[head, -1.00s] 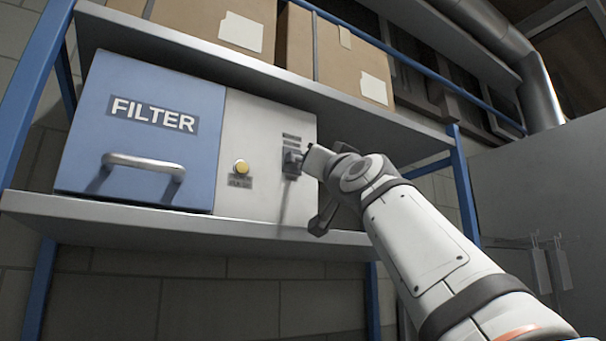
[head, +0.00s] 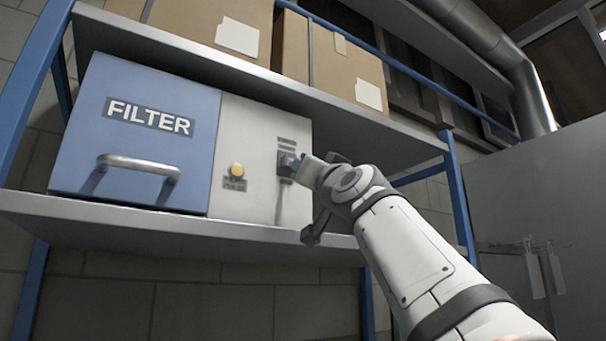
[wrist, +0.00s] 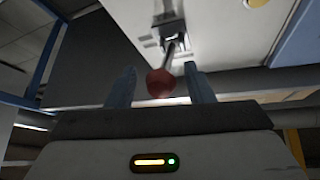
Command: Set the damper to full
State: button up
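The damper lever, with a red ball knob (wrist: 160,83) on a metal stem, sticks out of a slotted plate (wrist: 168,30) on the pale panel. In the head view the dark lever plate (head: 287,160) is at the panel's right side, and the knob is hidden by my gripper (head: 304,170). In the wrist view my gripper (wrist: 159,70) is open, with one finger on each side of the knob. Gaps show between the knob and both fingers. The lever's setting marks are too small to read.
A yellow button (head: 237,170) sits left of the lever. The blue FILTER door (head: 140,100) with a handle (head: 138,165) is further left. The unit stands between an upper shelf (head: 240,80) and a lower shelf (head: 180,228). A blue post (head: 459,195) stands to the right.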

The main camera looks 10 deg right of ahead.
jog(key=shift+s, duration=0.1)
jog(key=b+v, duration=0.4)
jog(key=v, duration=0.3)
jog(key=shift+s+f, duration=0.2)
jog(key=shift+s, duration=0.15)
jog(key=w+a+f+g+p, duration=0.1)
jog(key=w+f+g+p, duration=0.5)
jog(key=f, duration=0.5)
notch_tip(320, 180, down, 17)
jog(key=a+n+g+p, duration=0.1)
jog(key=g+p, duration=0.4)
jog(key=s+f+g+h+p, duration=0.1)
jog(key=s+f+g+p, duration=0.3)
jog(key=s+f, duration=0.5)
jog(key=s+d+f+n+g+h+p, duration=0.1)
jog(key=s+f+g+p, duration=0.3)
jog(key=s+f, duration=0.6)
notch_tip(320, 180, down, 6)
jog(key=shift+d+f+g+h, duration=0.25)
jog(key=shift+g+h, duration=0.25)
jog(key=shift+g, duration=0.6)
